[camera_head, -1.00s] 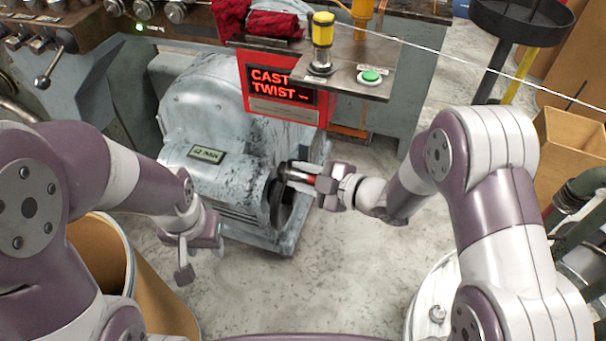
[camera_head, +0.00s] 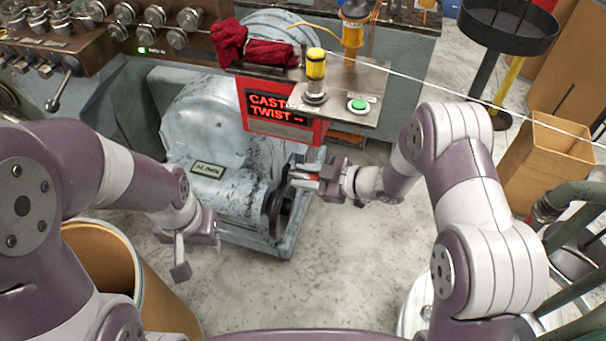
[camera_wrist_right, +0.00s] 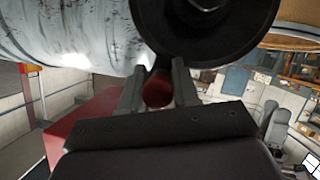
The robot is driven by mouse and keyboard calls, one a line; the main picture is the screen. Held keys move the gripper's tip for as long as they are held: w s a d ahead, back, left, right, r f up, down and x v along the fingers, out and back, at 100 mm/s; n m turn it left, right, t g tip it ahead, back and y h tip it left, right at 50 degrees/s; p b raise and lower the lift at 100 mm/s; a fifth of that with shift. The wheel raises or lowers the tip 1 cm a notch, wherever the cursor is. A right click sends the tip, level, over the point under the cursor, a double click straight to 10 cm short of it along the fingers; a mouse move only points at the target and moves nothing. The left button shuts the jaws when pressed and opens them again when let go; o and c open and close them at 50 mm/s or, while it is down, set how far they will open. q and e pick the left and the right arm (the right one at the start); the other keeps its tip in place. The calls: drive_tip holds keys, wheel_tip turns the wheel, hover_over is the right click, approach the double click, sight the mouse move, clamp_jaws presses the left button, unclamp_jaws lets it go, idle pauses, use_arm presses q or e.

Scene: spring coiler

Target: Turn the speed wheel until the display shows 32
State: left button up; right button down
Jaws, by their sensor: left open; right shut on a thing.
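The speed wheel (camera_head: 275,208) is a dark disc on the right end of the grey motor housing (camera_head: 225,120). It also shows in the right wrist view (camera_wrist_right: 205,25). My right gripper (camera_head: 308,180) is shut on the wheel's red handle (camera_wrist_right: 157,88), beside the upper part of the wheel. The handle lies between both fingers in the right wrist view. A small display (camera_head: 208,170) sits on top of the motor; its digits are too small to read surely. My left gripper (camera_head: 195,250) is open and empty, left of the motor's lower front and pointing down.
A red sign (camera_head: 280,108) reads "CAST TWIST" under a shelf with a yellow-topped post (camera_head: 316,72) and a green button (camera_head: 358,105). A brown drum (camera_head: 160,300) stands at lower left. A cardboard box (camera_head: 545,165) stands right. Floor in front is clear.

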drive_tip(key=shift+w+d+f, duration=0.1)
drive_tip(key=shift+w, duration=0.25)
idle(0.3)
drive_tip(key=c, duration=0.9)
unclamp_jaws()
drive_tip(key=p+v, duration=0.1)
drive_tip(key=v, duration=1.1)
drive_tip(key=shift+d, duration=0.3)
drive_tip(key=shift+s, duration=0.1)
